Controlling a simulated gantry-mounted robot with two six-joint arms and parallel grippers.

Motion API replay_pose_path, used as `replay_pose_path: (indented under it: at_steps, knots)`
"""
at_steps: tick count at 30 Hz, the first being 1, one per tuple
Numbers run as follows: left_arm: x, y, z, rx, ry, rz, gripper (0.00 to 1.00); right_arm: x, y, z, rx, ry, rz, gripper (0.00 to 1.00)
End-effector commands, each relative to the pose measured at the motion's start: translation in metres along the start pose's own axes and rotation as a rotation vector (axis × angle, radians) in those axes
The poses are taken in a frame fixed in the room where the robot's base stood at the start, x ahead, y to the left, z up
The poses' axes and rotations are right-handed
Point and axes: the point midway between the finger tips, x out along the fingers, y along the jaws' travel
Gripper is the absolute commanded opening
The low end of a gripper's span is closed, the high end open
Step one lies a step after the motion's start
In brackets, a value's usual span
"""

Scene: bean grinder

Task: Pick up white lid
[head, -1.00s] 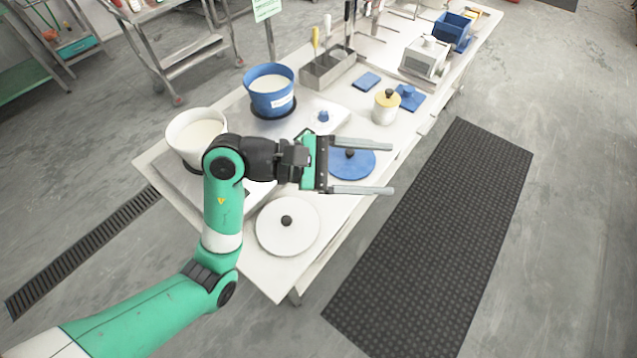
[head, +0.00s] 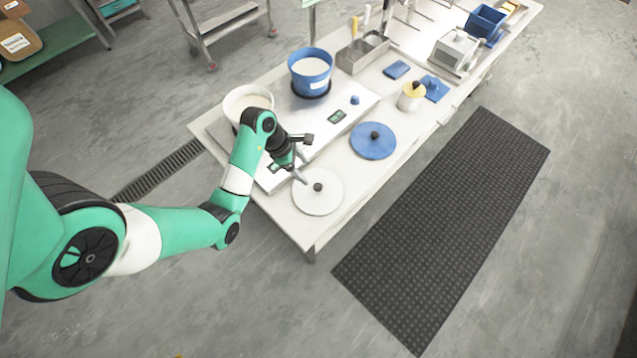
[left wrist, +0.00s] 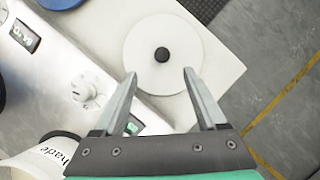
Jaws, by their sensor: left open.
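The white lid (head: 318,192) is a flat round disc with a black knob, lying on the near end of the white table. In the left wrist view the white lid (left wrist: 180,75) lies ahead of the fingertips, its knob (left wrist: 162,54) lined up between and beyond them. My left gripper (head: 299,166) is open and empty, above the table at the lid's upper left edge. It also shows in the left wrist view (left wrist: 160,76), with its fingers apart. My right gripper is not in view.
A blue lid (head: 372,141) lies further along the table. The table's front edge is close to the white lid.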

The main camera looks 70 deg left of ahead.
Motion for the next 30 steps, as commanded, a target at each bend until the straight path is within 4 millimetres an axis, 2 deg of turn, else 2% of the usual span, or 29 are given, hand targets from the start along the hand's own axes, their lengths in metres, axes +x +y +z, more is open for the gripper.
replay_pose_path:
  at_steps: [1,6,14,21,23,30]
  knots:
    - [0.014,-0.002,-0.002,0.002,0.002,-0.005,0.74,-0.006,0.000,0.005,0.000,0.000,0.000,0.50]
    - [0.046,-0.001,-0.001,0.003,0.001,-0.004,0.74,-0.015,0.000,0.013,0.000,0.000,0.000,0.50]
    - [0.057,-0.001,-0.001,0.002,0.000,-0.001,0.74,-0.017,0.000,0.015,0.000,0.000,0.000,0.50]
    - [0.097,-0.004,-0.005,0.003,0.001,-0.003,0.74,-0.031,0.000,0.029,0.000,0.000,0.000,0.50]
    - [0.103,-0.004,-0.005,0.003,0.000,-0.002,0.74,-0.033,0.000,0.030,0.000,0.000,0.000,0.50]
    - [0.104,-0.004,-0.004,0.003,0.000,0.000,0.74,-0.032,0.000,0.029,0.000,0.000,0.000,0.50]
